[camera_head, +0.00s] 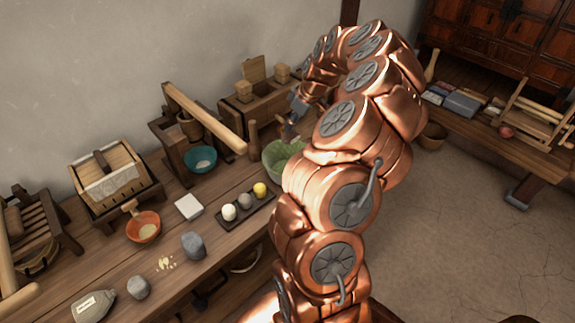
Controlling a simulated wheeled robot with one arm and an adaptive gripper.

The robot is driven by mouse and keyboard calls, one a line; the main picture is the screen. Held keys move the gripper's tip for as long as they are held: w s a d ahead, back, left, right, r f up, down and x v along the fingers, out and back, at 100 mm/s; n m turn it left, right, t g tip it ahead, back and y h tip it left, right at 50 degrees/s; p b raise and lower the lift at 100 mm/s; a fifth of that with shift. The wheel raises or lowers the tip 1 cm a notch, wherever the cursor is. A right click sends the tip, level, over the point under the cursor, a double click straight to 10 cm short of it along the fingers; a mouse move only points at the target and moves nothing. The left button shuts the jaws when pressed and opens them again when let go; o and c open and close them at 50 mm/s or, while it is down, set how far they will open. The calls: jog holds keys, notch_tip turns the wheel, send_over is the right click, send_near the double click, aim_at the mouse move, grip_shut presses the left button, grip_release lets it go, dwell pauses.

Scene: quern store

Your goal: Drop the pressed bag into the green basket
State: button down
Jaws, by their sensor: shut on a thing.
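The green basket (272,156) stands at the back right of the wooden bench, its right part hidden behind my arm. My gripper (290,130) is over the basket, pointing down, shut on the pressed bag. The bag is hardly visible at this size, and I cannot tell whether it touches the basket.
A wooden beam (205,118) and a teal bowl (201,158) are left of the basket. In front lies a dark tray (245,212) with three round pieces. An orange bowl (143,228), a white block (188,206) and grey stones (193,245) occupy the bench.

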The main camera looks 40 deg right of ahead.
jog(key=shift+f, duration=0.8)
jog(key=c, duration=1)
grip_release()
jog(key=shift+o, duration=0.2)
jog(key=shift+r, duration=0.1)
jog(key=v, duration=1.2)
